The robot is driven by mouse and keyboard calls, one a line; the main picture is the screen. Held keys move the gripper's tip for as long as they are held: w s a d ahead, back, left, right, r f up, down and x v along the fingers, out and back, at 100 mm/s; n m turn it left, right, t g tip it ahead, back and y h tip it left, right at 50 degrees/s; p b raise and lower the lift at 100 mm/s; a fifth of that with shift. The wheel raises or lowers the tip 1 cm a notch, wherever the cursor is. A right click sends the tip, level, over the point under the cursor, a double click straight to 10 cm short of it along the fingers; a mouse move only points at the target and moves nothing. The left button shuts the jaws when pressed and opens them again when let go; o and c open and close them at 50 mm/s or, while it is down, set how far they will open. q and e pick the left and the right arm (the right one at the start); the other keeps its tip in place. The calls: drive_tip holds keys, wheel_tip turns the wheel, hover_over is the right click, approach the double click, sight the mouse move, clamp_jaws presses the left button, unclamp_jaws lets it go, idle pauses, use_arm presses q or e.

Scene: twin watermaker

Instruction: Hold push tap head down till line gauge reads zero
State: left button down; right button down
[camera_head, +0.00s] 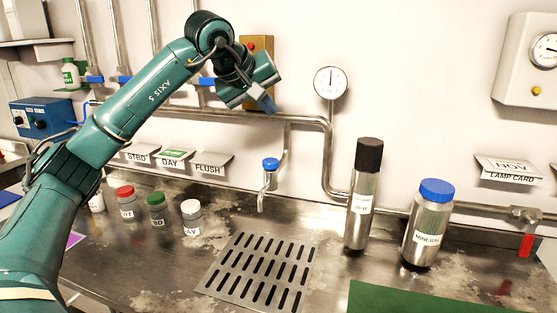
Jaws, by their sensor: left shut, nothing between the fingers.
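The push tap (262,195) stands out from the back wall pipe, with a blue round head (270,164) on top and a spout bent down over the steel counter. A round white line gauge (330,82) sits on a pipe to the upper right of the tap. Its needle points about straight up, and its numbers are too small to read. My left gripper (268,104) is shut and empty. In the picture it is above the tap head and apart from it, left of the gauge. My right gripper is out of view.
A slotted drain (259,270) lies below the tap. A black-capped flask (362,200) and a blue-capped canister (428,225) stand to the right. Small jars with red (125,191), green (156,199) and white (191,207) lids stand left. A second gauge (545,50) is upper right.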

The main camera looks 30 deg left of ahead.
sight(268, 163)
use_arm(q)
drive_tip(key=shift+s, duration=0.1)
